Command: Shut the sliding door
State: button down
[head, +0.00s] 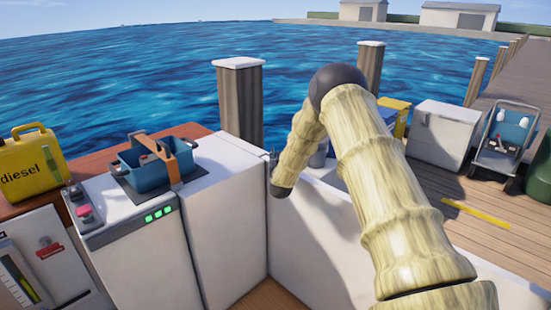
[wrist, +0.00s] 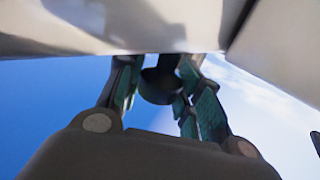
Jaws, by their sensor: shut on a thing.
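In the wrist view my gripper (wrist: 158,78) has its two green-padded fingers closed around a dark rounded knob (wrist: 160,88). The knob sits close under a pale, shiny panel (wrist: 110,25) across the top of that view. I cannot tell for sure whether this panel is the sliding door, or whether the door stands open. In the head view my pale, ridged arm reaches over beside the white cabinets, and my gripper is not clearly visible there.
White cabinets (head: 228,235) stand left of my arm. A white box (head: 440,135) and a cart (head: 507,140) stand on the dock at right. Wooden posts (head: 240,105) rise behind.

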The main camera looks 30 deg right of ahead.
jog(key=shift+w+r, duration=0.1)
jog(key=shift+r, duration=0.1)
jog(key=c, duration=1.2)
grip_release()
jog(key=shift+w, duration=0.1)
jog(key=shift+o, duration=1.2)
jog(key=shift+w+f, duration=0.1)
jog(key=shift+f, duration=0.1)
jog(key=shift+a, duration=0.1)
jog(key=v, duration=1.2)
